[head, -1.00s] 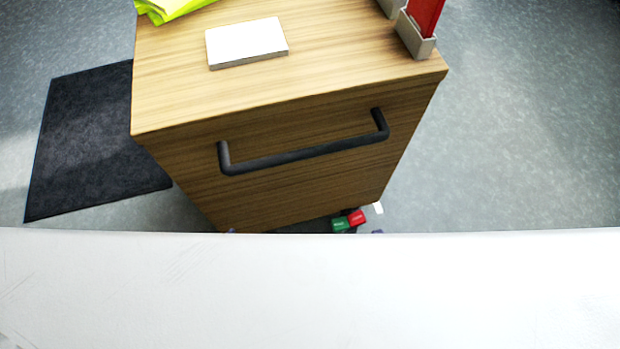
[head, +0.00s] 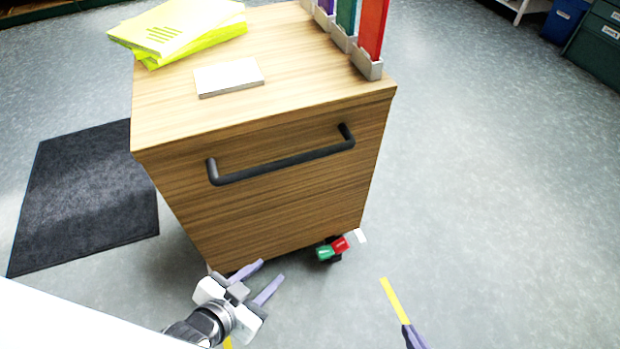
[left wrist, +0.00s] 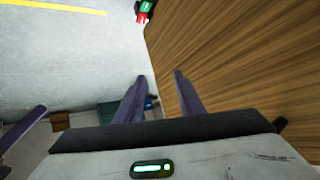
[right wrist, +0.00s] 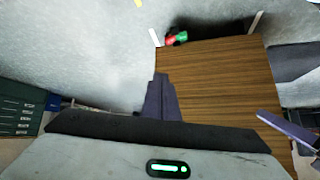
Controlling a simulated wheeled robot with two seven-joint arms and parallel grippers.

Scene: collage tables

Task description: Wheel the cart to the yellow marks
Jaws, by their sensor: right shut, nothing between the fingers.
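The wooden cart (head: 285,205) stands upright on the floor, its front facing me. A dark bar handle (head: 285,168) runs across that front. A green and red caster pedal (head: 332,249) shows at its lower right corner. A yellow mark (head: 392,298) lies on the floor right of the cart; another yellow bit (head: 228,343) shows at the bottom. My left gripper (head: 268,277) is open and empty, low in front of the cart, apart from the handle. My right gripper (head: 408,330) is mostly cut off at the bottom edge; its fingers are together in the right wrist view (right wrist: 160,90).
Yellow papers (head: 180,30), a white box (head: 229,77) and upright coloured files in holders (head: 368,65) ride on the cart top. A dark mat (head: 88,195) lies to the left. A white surface (head: 60,325) fills the lower left. Floor at the right is clear.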

